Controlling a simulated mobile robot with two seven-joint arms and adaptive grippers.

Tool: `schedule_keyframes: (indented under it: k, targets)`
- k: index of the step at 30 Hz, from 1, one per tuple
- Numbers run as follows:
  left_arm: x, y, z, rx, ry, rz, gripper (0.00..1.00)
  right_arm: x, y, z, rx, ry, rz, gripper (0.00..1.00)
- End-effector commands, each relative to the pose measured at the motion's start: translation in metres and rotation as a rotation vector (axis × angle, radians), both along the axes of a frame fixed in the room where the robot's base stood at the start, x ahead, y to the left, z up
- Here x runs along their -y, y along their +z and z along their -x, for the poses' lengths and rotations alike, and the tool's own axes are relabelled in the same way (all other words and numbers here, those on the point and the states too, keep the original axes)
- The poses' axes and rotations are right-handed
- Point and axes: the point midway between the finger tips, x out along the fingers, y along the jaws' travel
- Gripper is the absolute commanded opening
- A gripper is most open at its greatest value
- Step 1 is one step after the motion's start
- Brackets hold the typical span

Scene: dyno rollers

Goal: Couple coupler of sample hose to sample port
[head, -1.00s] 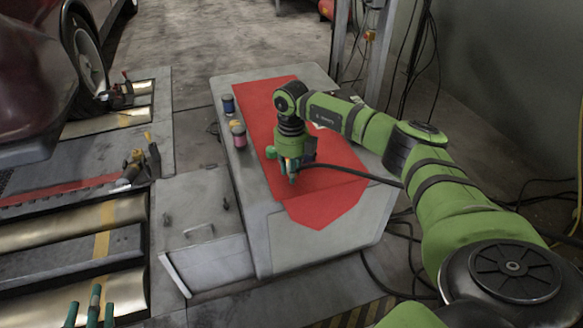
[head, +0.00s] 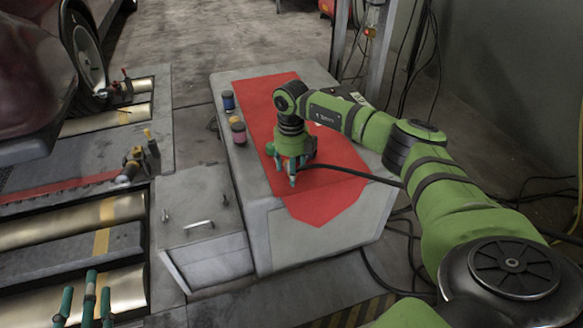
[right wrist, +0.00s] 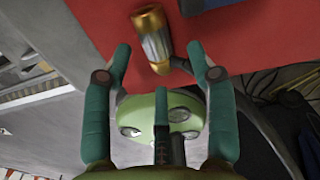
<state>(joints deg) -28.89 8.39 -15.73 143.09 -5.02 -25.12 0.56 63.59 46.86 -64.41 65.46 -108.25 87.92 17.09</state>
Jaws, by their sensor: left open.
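The coupler (right wrist: 153,42), a brass and silver cylinder, lies on the red mat and shows in the right wrist view between the fingertips. A dark sample hose (head: 350,172) runs off to the right of my right gripper in the head view. My right gripper (right wrist: 158,52) has its teal fingers spread around the coupler, with gaps on both sides. In the head view the right gripper (head: 291,175) points down at the mat and hides the coupler. My left gripper (head: 77,292) is open and empty at the bottom left. I cannot pick out the sample port.
The red mat (head: 265,115) covers a grey cabinet (head: 275,240). A blue jar (head: 228,101) and a pink jar (head: 238,130) stand at its left edge. A brass-coloured fitting (head: 135,163) is by the rollers. A car (head: 40,60) is at upper left.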

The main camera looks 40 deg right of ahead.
Motion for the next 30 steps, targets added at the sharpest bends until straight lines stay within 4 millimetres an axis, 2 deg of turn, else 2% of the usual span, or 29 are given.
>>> schedule_keyframes:
  k: [5,8,21,25,30]
  targets:
    - [0.0,0.0,0.0,0.0,0.0,0.0,0.46,0.0,0.002,0.0,0.0,0.0,0.0,0.58]
    - [0.0,0.0,0.0,-0.001,0.0,0.0,0.46,0.0,0.011,-0.001,0.002,0.001,0.0,0.58]
    - [0.0,0.0,0.0,-0.001,0.0,0.0,0.46,0.0,0.098,-0.001,0.003,0.001,0.0,0.58]
    - [0.0,0.0,0.0,-0.001,0.0,0.0,0.46,0.0,0.113,-0.001,0.001,0.0,0.0,0.58]
    - [0.0,0.0,0.0,-0.001,0.0,0.0,0.46,0.0,0.12,-0.001,0.0,0.0,0.0,0.58]
